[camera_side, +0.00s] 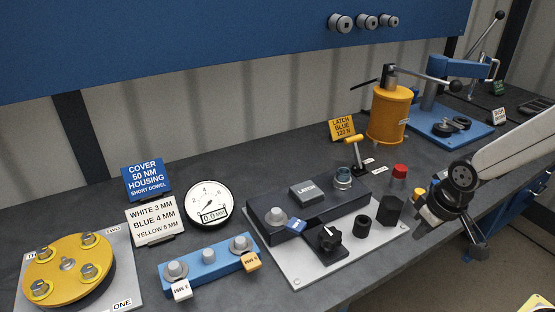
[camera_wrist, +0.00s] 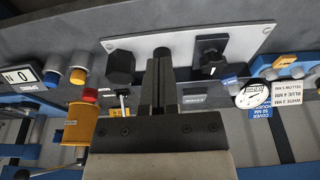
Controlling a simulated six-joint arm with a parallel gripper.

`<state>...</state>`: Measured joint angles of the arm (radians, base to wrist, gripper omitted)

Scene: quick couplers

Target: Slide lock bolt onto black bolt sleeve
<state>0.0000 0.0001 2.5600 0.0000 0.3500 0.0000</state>
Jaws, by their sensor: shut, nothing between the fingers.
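My gripper (camera_side: 425,222) is at the right in the side view, beyond the right end of the light grey plate, with its fingers pointing down and left. In the wrist view my gripper's fingers (camera_wrist: 158,72) are together and empty. A short black sleeve (camera_side: 362,226) stands on the plate beside a black hexagonal block (camera_side: 391,210). In the wrist view the black sleeve (camera_wrist: 162,53) is partly hidden behind my fingertips. A dark latch housing (camera_side: 269,200) carries a grey block marked LATCH (camera_side: 308,190). I cannot tell for sure which part is the lock bolt.
A black knob (camera_side: 328,238) stands at the plate's front. A red cap (camera_side: 400,171), a yellow-handled lever (camera_side: 357,155) and a yellow cylinder (camera_side: 388,114) stand behind. A blue bar (camera_side: 209,267), a gauge (camera_side: 209,204) and a yellow disc (camera_side: 68,272) are at the left.

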